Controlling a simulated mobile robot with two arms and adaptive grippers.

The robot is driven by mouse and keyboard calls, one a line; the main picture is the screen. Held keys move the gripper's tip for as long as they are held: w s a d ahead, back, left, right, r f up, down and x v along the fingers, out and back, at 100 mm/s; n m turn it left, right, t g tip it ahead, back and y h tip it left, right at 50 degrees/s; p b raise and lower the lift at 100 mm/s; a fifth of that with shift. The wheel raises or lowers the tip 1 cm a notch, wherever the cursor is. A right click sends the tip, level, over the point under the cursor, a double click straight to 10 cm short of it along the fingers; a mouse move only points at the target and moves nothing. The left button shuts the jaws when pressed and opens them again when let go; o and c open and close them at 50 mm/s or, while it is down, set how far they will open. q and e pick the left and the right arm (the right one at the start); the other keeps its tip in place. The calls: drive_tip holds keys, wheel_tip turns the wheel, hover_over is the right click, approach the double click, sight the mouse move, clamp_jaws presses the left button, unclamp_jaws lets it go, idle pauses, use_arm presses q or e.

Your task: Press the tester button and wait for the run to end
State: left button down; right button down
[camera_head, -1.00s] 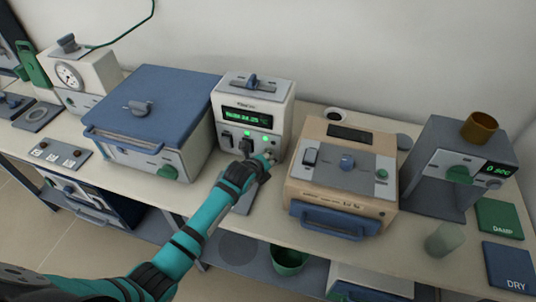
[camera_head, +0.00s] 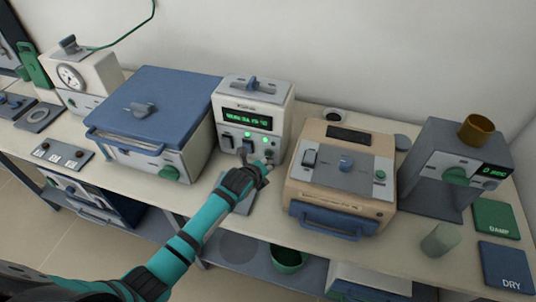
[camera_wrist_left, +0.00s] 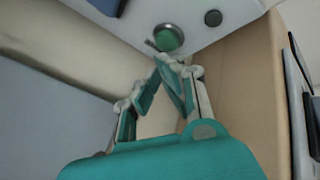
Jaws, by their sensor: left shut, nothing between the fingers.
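The tester appears to be the white box (camera_head: 284,120) with a lit green display (camera_head: 248,121), whose text is too small to read surely. Small green lights glow below the display. In the left wrist view, a round green button (camera_wrist_left: 168,38) sits on a pale front panel. My left gripper (camera_head: 264,170) is in front of the tester's lower right front. In the left wrist view, its fingertips (camera_wrist_left: 167,60) are together and empty, just below the button; a small gap seems to separate them. My right gripper is not in view.
A blue-lidded furnace (camera_head: 150,100) stands left of the tester. A tan box (camera_head: 340,180) with a blue handle stands close on the right. Further right are a grey unit (camera_head: 432,145), a cup (camera_head: 442,239) and green and blue mats. The bench's front edge is near my arm.

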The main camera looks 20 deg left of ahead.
use_arm(q)
drive_tip(key=shift+s+r+p, duration=0.1)
drive_tip(key=shift+s+p, duration=0.35)
drive_tip(key=shift+p, duration=0.05)
drive_tip(key=s+p, duration=0.2)
drive_tip(key=shift+s+a, duration=0.1)
drive_tip(key=shift+s, duration=0.25)
drive_tip(key=shift+s+p, duration=0.35)
drive_tip(key=shift+s, duration=0.35)
